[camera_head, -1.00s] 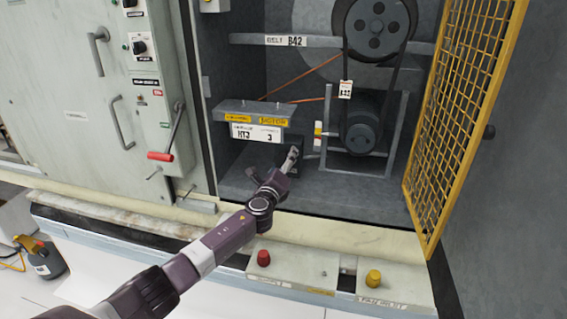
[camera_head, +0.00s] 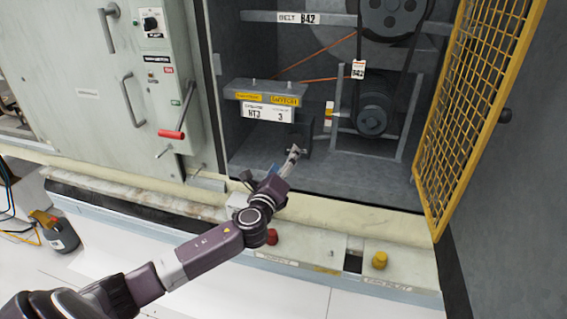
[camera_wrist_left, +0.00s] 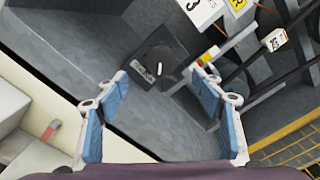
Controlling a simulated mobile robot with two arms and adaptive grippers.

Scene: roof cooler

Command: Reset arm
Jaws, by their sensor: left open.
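My left arm reaches in from the lower left in the head view. Its gripper (camera_head: 293,152) is at the front opening of the grey cabinet bay. In the left wrist view the left gripper (camera_wrist_left: 160,105) is open, its two blue-padded fingers wide apart with nothing between them. Beyond the fingers, apart from them, is a dark box with a round black knob (camera_wrist_left: 160,62) on the bay floor. In the head view this dark box (camera_head: 301,137) is partly hidden behind the gripper. My right gripper does not show.
A yellow mesh door (camera_head: 478,110) stands open at the right. A red-handled lever (camera_head: 172,134) is on the left panel. A red button (camera_head: 271,237) and a yellow button (camera_head: 379,260) are on the front ledge. A belt and motor (camera_head: 374,108) fill the bay's right side.

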